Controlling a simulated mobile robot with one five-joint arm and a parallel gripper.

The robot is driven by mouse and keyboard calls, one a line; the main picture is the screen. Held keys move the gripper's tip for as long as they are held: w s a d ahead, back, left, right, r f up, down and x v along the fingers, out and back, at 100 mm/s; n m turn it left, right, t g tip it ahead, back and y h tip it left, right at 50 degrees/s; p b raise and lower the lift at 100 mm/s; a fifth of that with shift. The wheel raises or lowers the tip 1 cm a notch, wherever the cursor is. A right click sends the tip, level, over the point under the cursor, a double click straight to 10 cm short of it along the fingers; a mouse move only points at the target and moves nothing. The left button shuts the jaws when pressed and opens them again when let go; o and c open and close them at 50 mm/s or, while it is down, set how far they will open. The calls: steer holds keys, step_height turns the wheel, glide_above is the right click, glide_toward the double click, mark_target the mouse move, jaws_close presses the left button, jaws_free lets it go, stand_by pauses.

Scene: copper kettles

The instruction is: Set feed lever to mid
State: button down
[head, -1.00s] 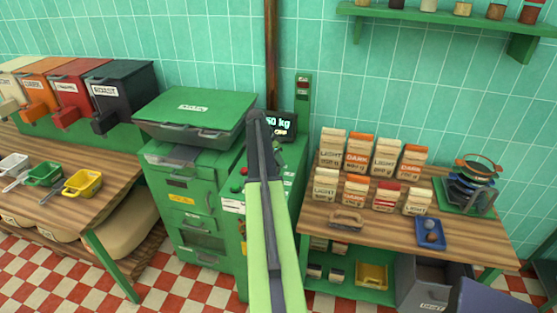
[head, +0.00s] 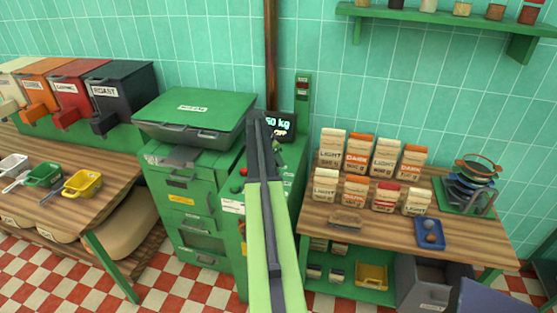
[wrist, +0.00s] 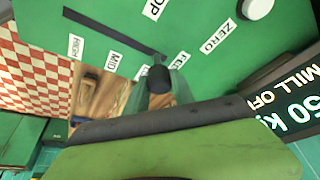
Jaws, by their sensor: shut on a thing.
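The feed lever has a dark knob (wrist: 160,78) in the wrist view, by the right end of a dark slot (wrist: 115,35) in a green panel (wrist: 120,15). The MID label (wrist: 112,62) is left of the knob, the HIGH label (wrist: 75,45) is farther left, and the partly covered FEED label (wrist: 178,60) is just right. My gripper (head: 261,122) is shut on the lever, over the green mill in the head view. It hides the lever there. The exact lever setting cannot be told.
The mill's display (head: 279,124) reads 50 kg in part. A green cabinet (head: 190,205) with a lidded top stands left. A wooden table (head: 390,235) with coffee bags is right. Scoops (head: 83,183) lie on the left bench. Checkered floor shows between them.

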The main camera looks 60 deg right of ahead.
steer(key=shift+w+a, duration=0.1)
stand_by(0.3)
steer(key=a, duration=0.2)
steer(key=s+a, duration=0.1)
steer(key=a, duration=0.1)
steer(key=s+a, duration=0.1)
steer(key=shift+a, duration=0.4)
steer(key=c, duration=1.1)
jaws_free()
steer(key=shift+w+d, duration=0.1)
steer(key=shift+w, duration=0.05)
steer(key=shift+o, duration=0.2)
steer(key=shift+r, duration=0.1)
steer(key=shift+r+p, duration=0.25)
steer(key=shift+p, duration=0.1)
steer(key=p+v, duration=1.5)
steer(key=v, duration=0.1)
steer(key=shift+a+r, duration=0.25)
steer(key=shift+r, duration=0.1)
